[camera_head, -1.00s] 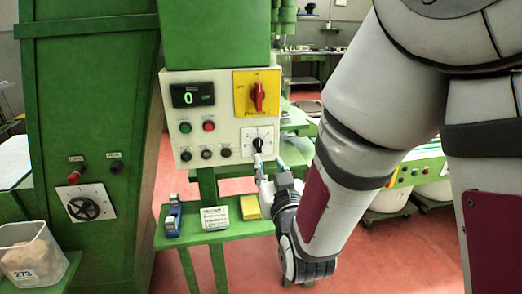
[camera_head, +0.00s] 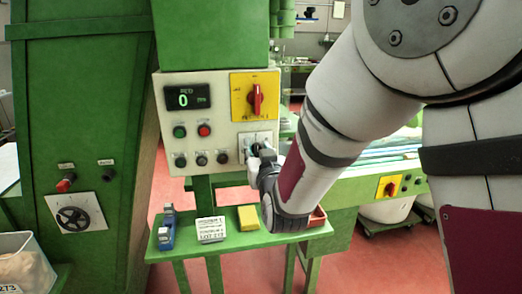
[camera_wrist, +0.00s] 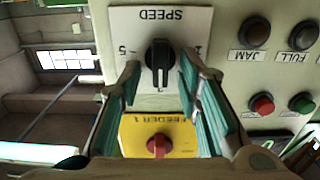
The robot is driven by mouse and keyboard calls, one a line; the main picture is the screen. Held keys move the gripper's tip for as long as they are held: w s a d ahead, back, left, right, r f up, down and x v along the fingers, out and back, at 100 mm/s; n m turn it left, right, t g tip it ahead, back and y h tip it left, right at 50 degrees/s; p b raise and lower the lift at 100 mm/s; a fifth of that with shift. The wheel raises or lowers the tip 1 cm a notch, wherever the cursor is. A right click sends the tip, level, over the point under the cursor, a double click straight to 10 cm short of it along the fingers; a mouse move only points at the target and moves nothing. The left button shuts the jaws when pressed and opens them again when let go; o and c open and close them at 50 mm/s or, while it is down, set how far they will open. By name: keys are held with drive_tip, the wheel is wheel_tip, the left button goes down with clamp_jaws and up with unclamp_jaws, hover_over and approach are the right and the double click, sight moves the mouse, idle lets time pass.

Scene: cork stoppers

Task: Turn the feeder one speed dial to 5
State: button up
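The black speed dial (camera_wrist: 158,62) sits on a white plate (camera_wrist: 122,24) marked SPEED, upside down in the wrist view. Its bar stands upright there, lower end toward the 3; the 5 mark is at left. My gripper (camera_wrist: 159,66) is open, one finger on each side of the dial; contact is not clear. In the head view, my gripper (camera_head: 257,152) is at the panel's lower right and hides most of the dial. The red switch on the yellow FEEDER 1 plate (camera_wrist: 185,140) lies below the dial in the wrist view.
The control panel (camera_head: 220,135) carries a display (camera_head: 187,97) reading 0, a red switch (camera_head: 256,98) and several buttons. A green shelf (camera_head: 190,262) below holds a blue tool (camera_head: 167,228), a label block (camera_head: 211,229) and a yellow block (camera_head: 248,217).

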clamp_jaws()
drive_tip(key=shift+w+m+b, duration=0.1)
drive_tip(key=shift+m+b, duration=0.3)
drive_tip(key=shift+b, duration=0.05)
drive_tip(key=m+b, duration=0.6)
drive_tip(key=b, duration=0.2)
drive_tip(key=f+m+b, duration=0.1)
drive_tip(key=m+b, duration=0.5)
drive_tip(key=b, duration=0.3)
drive_tip(key=d+m+b, duration=0.1)
drive_tip(key=m+b, duration=0.6)
drive_tip(key=b, duration=0.1)
drive_tip(key=shift+w+f, duration=0.1)
drive_tip(key=shift+f, duration=0.1)
drive_tip(key=shift+b, duration=0.35)
